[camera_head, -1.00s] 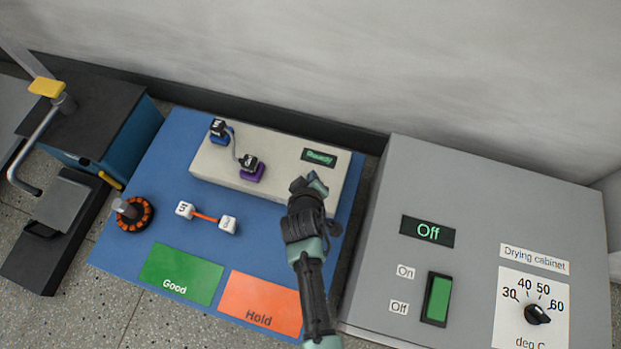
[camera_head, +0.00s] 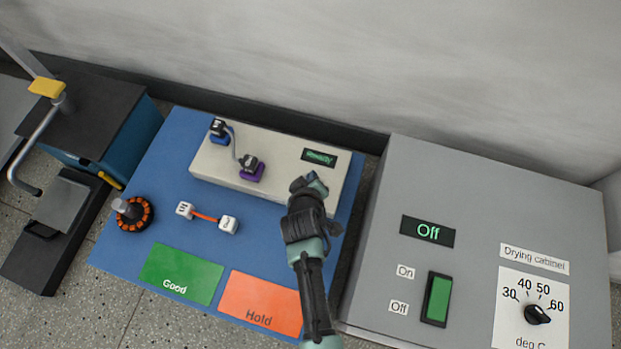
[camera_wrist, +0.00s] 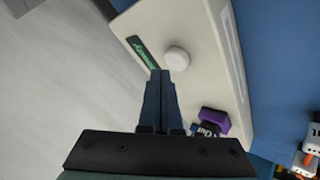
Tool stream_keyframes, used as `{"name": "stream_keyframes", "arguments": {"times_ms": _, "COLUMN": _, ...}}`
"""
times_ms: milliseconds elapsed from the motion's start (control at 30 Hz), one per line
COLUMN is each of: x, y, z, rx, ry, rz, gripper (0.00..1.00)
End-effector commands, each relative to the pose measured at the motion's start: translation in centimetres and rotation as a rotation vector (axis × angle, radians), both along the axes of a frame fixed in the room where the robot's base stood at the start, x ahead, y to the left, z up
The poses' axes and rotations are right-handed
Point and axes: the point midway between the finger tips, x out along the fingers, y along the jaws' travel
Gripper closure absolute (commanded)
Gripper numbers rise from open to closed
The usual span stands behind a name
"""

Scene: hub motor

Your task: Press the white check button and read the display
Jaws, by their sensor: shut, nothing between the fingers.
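The tester is a cream box (camera_head: 217,163) at the back of the blue mat. Its small display (camera_head: 319,157) shows green text that looks like "Ready"; part of it also shows in the wrist view (camera_wrist: 143,52). The round white check button (camera_wrist: 177,59) shows in the wrist view beside the display, just beyond my fingertips. In the head view my arm hides the button. My gripper (camera_wrist: 160,74) is shut and empty, with its tips over the box close to the button. Whether it touches the button I cannot tell.
Blue and purple clips (camera_head: 251,172) with a lead sit on the box. A motor part with orange coils (camera_head: 133,214) and a linked pair of white blocks (camera_head: 228,225) lie on the mat (camera_head: 165,160). Green Good (camera_head: 181,274) and orange Hold (camera_head: 260,302) areas are empty. A drying cabinet (camera_head: 470,200) stands right, reading Off.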

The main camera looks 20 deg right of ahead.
Motion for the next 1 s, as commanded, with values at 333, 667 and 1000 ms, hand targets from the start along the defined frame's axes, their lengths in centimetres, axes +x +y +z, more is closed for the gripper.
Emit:
{"name": "stream_keyframes", "arguments": {"times_ms": 333, "x": 0.0, "y": 0.0, "z": -0.9, "rx": 0.0, "ry": 0.0, "rz": 0.0, "gripper": 1.0}}
{"name": "stream_keyframes", "arguments": {"times_ms": 667, "x": 0.0, "y": 0.0, "z": -0.9, "rx": 0.0, "ry": 0.0, "rz": 0.0, "gripper": 1.0}}
{"name": "stream_keyframes", "arguments": {"times_ms": 1000, "x": 0.0, "y": 0.0, "z": -1.2, "rx": 0.0, "ry": 0.0, "rz": 0.0, "gripper": 1.0}}
